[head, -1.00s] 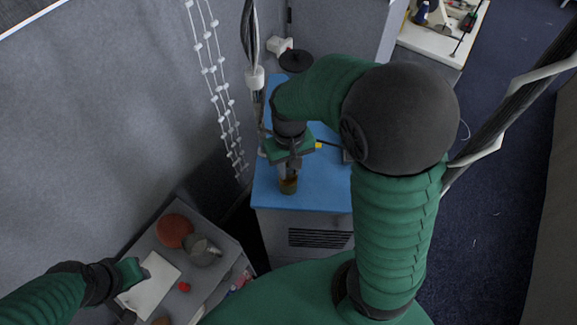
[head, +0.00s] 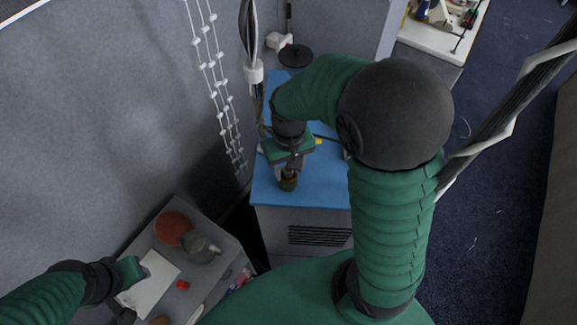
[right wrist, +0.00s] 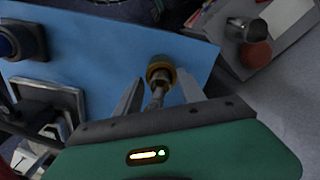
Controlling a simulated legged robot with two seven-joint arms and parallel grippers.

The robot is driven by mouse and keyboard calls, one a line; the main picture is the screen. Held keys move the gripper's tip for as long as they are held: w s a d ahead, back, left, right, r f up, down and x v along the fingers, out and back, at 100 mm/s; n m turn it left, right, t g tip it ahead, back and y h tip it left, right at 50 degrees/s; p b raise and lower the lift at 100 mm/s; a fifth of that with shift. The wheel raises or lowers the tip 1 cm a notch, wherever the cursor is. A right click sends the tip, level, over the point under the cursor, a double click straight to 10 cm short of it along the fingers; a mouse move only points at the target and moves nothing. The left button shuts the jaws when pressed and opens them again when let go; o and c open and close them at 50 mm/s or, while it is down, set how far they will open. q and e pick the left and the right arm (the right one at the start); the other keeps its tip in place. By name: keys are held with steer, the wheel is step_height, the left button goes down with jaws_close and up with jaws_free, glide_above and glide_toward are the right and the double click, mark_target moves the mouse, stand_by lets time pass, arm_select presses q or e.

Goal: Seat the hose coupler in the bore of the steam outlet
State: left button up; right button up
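My right gripper (head: 288,169) points down over the front part of a blue-topped cabinet. In the right wrist view its two fingers (right wrist: 158,80) stand apart, with gaps on both sides of a metal stem, which I take for the hose coupler (right wrist: 156,96). The stem meets a round brass-and-green collar, likely the steam outlet (right wrist: 160,71); the collar also shows below the fingers in the head view (head: 288,184). The stem looks roughly in line with the collar; its depth in the bore is hidden. My left gripper (head: 132,272) is over a grey cart; its fingers are unclear.
The blue top (head: 325,190) is mostly clear around the collar. The cart (head: 225,248) holds a reddish ball (head: 172,229), a grey jug (head: 201,248) and a white sheet (head: 150,284).

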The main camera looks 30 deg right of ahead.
arm_select(q)
steer(key=shift+f+b, duration=0.5)
steer(key=shift+f, duration=0.05)
arm_select(e)
step_height(320, 180, up, 17)
